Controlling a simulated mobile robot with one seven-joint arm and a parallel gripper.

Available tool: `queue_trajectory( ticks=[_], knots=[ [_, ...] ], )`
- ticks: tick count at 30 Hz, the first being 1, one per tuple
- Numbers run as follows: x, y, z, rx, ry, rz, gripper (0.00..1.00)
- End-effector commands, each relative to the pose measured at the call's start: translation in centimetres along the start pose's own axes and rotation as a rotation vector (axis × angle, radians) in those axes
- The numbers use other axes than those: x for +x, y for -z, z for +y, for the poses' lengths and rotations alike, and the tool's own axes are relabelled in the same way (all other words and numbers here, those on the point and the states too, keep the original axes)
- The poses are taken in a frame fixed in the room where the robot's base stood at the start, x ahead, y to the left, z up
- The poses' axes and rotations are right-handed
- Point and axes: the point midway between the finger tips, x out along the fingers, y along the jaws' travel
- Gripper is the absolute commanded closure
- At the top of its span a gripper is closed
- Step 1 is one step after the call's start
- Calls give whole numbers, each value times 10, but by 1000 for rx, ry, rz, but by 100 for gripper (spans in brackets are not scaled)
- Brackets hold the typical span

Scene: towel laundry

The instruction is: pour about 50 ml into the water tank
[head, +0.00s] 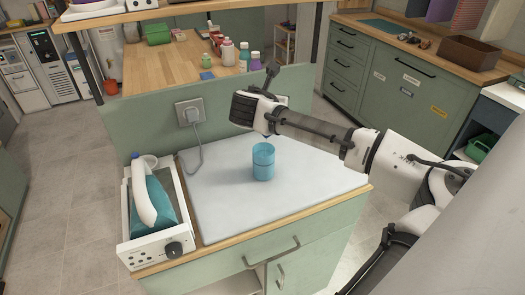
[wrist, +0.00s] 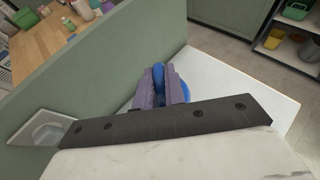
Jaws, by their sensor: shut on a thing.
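A teal-blue cup (head: 263,165) is upright over the white board, just below my forearm in the head view; I cannot tell whether its base touches the board. My gripper (wrist: 160,92) is shut on a blue part of it (wrist: 158,72), seen between and behind the fingers in the wrist view. In the head view the fingertips are hidden. A white steam-iron station (head: 147,247) with a black knob stands at the board's left. A white-and-teal iron (head: 160,207) lies on it. A small round ring-like part shows at its back; I cannot tell which part is the water tank. Any liquid in the cup is not visible.
The white board (head: 225,205) is otherwise clear. A green panel (head: 140,125) with a wall socket (head: 189,112) and plugged-in cord rises behind it. Several bottles (head: 227,55) stand on the wooden table beyond. Green drawers (head: 362,60) are at the back right.

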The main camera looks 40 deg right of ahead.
Motion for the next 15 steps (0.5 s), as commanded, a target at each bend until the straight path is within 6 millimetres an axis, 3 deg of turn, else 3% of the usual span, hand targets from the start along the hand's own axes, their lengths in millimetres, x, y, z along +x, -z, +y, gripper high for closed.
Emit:
queue_trajectory(
  ticks=[15],
  knots=[
    [-1, -2, -6, 0, 2, -36, 100]
  ],
)
